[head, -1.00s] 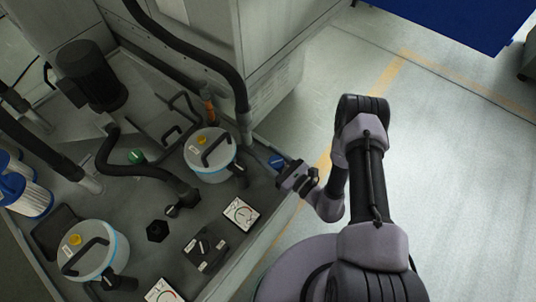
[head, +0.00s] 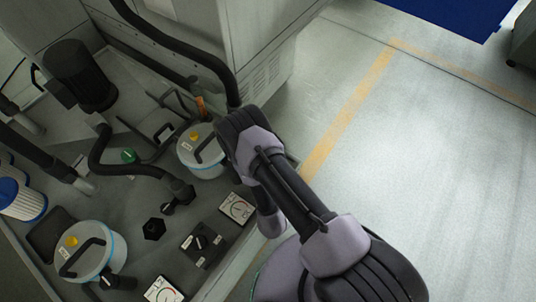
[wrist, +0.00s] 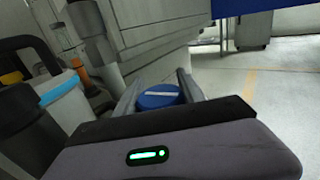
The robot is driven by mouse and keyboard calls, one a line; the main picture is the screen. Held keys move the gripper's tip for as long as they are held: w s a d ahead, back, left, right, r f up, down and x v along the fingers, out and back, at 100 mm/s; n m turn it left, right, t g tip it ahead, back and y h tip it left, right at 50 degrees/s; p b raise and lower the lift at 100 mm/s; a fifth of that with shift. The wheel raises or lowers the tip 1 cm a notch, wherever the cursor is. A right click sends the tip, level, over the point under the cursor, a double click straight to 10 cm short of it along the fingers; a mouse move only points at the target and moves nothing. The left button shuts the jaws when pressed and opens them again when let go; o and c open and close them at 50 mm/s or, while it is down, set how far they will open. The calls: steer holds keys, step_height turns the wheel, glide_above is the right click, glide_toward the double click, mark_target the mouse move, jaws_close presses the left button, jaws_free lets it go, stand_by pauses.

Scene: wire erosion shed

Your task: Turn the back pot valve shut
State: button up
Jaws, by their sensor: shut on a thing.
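The back pot (head: 209,168) is a pale round pot with a light blue band, a yellow cap and a black handle. Its side also shows at the left of the wrist view (wrist: 62,88). A blue round valve knob (wrist: 158,102) with a white bar across its top is in the middle of the wrist view. My gripper (wrist: 157,90) has one finger on each side of this knob and is shut on it. The white bar lies nearly crosswise between the fingers. In the head view my arm hides the knob and the gripper.
A second pot (head: 113,245) stands at the front left, near a green knob (head: 129,156) and a black hose (head: 125,172). A dial gauge (head: 237,208) and a black switch box (head: 201,243) are close to my arm. Open floor (head: 420,170) lies to the right.

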steer(key=shift+f+m+h+b, duration=0.15)
steer(key=shift+m+h+b, duration=0.3)
steer(key=shift+b, duration=0.45)
steer(key=shift+d, duration=0.1)
steer(key=o, duration=1.4)
steer(key=shift+s+r, duration=0.1)
steer(key=shift+r, duration=0.1)
